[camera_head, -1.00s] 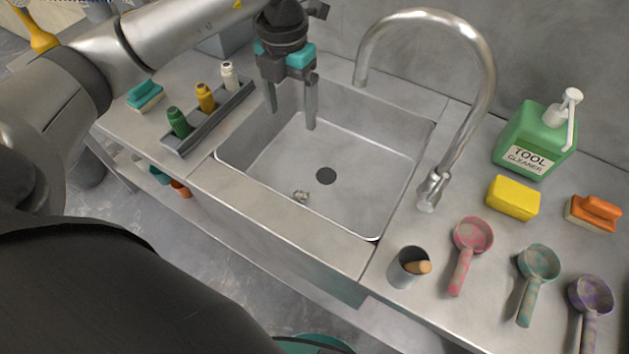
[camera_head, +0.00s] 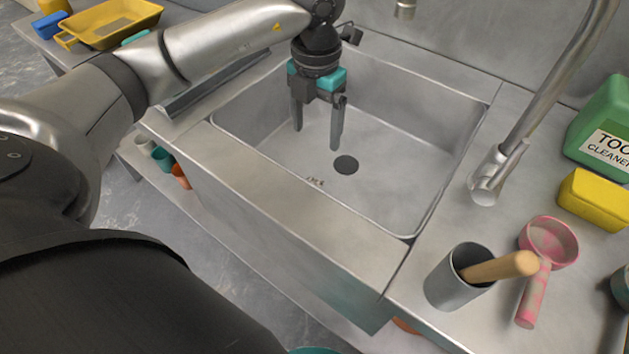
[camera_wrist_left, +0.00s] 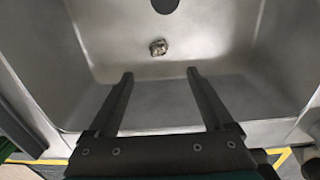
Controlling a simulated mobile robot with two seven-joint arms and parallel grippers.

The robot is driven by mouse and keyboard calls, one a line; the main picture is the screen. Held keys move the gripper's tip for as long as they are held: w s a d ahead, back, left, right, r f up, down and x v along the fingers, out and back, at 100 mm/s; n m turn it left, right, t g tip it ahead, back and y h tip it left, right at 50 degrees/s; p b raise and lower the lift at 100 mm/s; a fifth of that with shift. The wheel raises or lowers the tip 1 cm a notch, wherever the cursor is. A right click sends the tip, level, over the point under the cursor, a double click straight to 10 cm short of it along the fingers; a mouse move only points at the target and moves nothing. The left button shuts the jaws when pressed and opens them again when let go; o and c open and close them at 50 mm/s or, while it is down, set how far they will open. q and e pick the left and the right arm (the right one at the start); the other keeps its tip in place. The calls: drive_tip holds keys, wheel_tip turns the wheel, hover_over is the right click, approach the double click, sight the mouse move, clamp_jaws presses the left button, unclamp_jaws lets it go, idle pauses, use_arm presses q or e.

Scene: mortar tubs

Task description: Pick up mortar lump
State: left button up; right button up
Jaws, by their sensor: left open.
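The mortar lump (camera_wrist_left: 158,47) is a small, rough grey-brown piece on the sink floor, near the drain in the left wrist view. In the head view the lump (camera_head: 315,182) shows only as a small bit beyond the sink's near wall, partly hidden by it. My left gripper (camera_head: 317,139) points down over the sink, its two fingers apart and nothing between them. In the left wrist view the fingers (camera_wrist_left: 158,74) are open, with the lump ahead of the gap and apart from both tips. My right gripper is not in view.
The steel sink (camera_head: 300,185) has raised walls around the gripper and a dark drain hole (camera_head: 346,165). A tap (camera_head: 497,165) stands on the right. A metal cup (camera_head: 457,285) with a wooden handle and a pink scoop (camera_head: 546,245) stand on the counter.

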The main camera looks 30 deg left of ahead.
use_arm(q)
drive_tip(key=b, duration=0.3)
hover_over(314, 179)
wheel_tip(314, 179, down, 8)
drive_tip(key=shift+d+r, duration=0.1)
drive_tip(key=shift+d, duration=0.05)
drive_tip(key=shift+f+b, duration=0.45)
drive_tip(key=shift+f, duration=1.3)
drive_tip(key=shift+f+b, duration=0.35)
drive_tip(key=shift+f, duration=0.35)
drive_tip(key=shift+f+b, duration=0.35)
drive_tip(key=shift+f, duration=0.6)
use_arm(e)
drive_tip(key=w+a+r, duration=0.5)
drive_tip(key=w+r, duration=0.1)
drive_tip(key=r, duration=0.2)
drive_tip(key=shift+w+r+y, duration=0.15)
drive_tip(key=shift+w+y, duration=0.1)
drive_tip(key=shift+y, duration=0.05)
use_arm(q)
drive_tip(key=shift+c, duration=0.2)
clamp_jaws()
